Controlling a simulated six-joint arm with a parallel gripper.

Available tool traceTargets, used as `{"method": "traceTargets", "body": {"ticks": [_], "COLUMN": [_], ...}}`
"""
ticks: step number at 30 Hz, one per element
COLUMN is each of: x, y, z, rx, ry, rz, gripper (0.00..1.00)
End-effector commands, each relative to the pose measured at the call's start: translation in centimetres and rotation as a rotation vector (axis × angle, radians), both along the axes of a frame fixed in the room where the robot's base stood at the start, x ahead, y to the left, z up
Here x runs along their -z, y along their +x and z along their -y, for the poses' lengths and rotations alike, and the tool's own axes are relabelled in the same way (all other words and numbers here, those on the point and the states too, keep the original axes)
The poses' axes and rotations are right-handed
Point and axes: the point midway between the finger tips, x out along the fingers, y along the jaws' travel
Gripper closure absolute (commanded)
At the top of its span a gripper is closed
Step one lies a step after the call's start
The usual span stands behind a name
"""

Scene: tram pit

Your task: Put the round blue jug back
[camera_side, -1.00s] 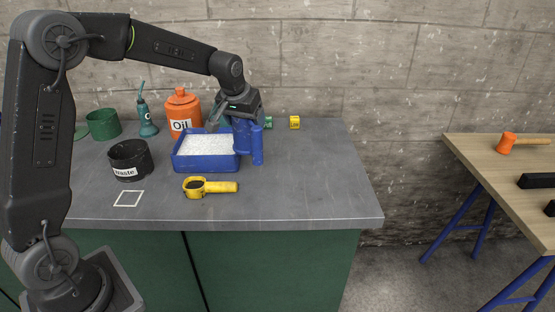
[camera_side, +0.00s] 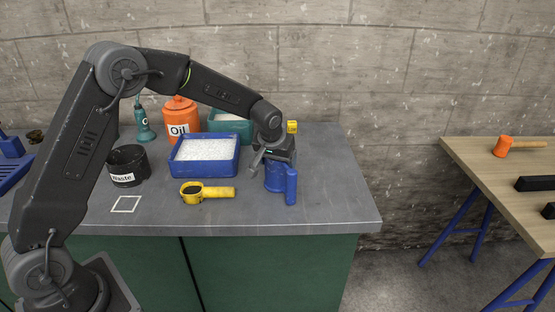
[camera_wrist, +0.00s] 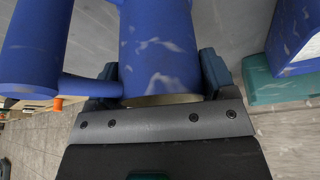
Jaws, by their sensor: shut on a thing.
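The round blue jug (camera_side: 274,178) is in my gripper (camera_side: 274,161), to the right of the blue tray and apart from it in the side view. The jug looks upright, with its thick blue handle (camera_side: 291,187) towards the front right. In the wrist view the jug body (camera_wrist: 160,45) lies between my two fingers (camera_wrist: 160,85), and the handle (camera_wrist: 30,45) is at the left. My gripper is shut on the jug's body. I cannot tell whether the jug's bottom touches the grey bench (camera_side: 330,205).
The blue tray (camera_side: 206,168) of white granules stands left of the jug, with a teal tray (camera_side: 216,125) behind. A yellow tool (camera_side: 215,193), black waste pot (camera_side: 128,166), orange oil can (camera_side: 181,113) and white square outline (camera_side: 125,204) are further left. The bench's right front is clear.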

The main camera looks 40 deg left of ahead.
Motion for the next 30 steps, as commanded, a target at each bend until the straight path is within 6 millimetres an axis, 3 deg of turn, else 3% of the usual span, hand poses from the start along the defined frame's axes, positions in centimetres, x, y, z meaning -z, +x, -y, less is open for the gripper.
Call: {"method": "traceTargets", "body": {"ticks": [9,10,16,25,30], "x": [0.2,0.2,0.2,-0.1,-2.1], "y": [0.1,0.0,0.0,0.0,-0.6], "z": [0.0,0.0,0.0,0.0,0.3], "rx": [0.000,0.000,0.000,0.000,0.001], "ry": [0.000,0.000,0.000,0.000,0.000], "rz": [0.003,0.001,0.001,0.002,0.004], "gripper": [0.63,0.21,0.02,0.00,0.00]}}
